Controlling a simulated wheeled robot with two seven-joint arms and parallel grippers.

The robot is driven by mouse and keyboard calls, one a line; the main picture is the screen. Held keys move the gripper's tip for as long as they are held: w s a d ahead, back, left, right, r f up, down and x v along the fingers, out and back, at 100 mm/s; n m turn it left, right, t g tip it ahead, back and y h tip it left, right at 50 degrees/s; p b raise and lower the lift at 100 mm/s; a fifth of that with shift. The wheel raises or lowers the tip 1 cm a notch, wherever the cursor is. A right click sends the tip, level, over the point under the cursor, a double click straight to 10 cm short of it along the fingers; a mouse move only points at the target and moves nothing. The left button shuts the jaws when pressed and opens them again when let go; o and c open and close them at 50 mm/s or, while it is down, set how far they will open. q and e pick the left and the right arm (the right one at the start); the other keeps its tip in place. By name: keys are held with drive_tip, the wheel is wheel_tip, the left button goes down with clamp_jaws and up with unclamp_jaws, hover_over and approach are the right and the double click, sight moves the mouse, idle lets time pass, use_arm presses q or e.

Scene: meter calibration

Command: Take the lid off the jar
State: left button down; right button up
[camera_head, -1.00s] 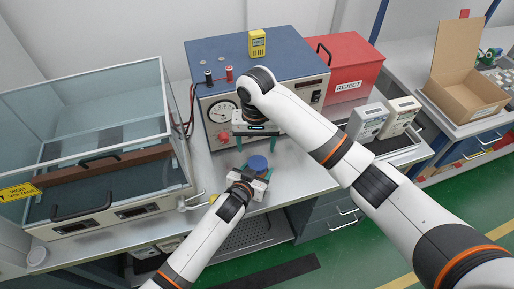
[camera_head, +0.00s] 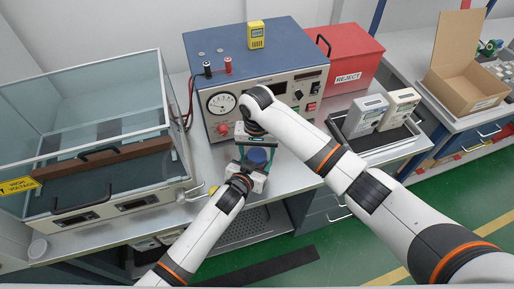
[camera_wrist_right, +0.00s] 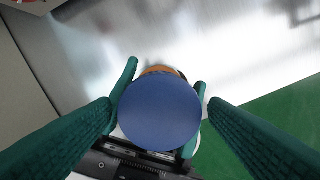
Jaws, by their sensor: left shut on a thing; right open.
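The jar's round blue lid (camera_head: 257,157) shows at the front of the bench. In the right wrist view the lid (camera_wrist_right: 160,112) is seen from above and hides most of the jar; an orange-brown strip of the jar (camera_wrist_right: 160,71) shows past its edge. My left gripper (camera_head: 252,174) is shut on the jar, with its teal fingers on either side below the lid. My right gripper (camera_head: 258,148) is open above the lid; its fingers in the wrist view (camera_wrist_right: 160,130) lie on both sides of the lid, apart from it.
A meter test unit (camera_head: 270,95) with a dial stands right behind the jar. A glass-walled high-voltage enclosure (camera_head: 90,140) is on the left. A red reject box (camera_head: 350,65) and a tray with two grey meters (camera_head: 370,113) stand on the right.

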drive_tip(key=shift+c, duration=0.3)
drive_tip(key=c, duration=1)
drive_tip(key=shift+o, duration=0.2)
drive_tip(key=n, duration=0.3)
drive_tip(key=shift+n, duration=0.3)
drive_tip(key=o, duration=1.1)
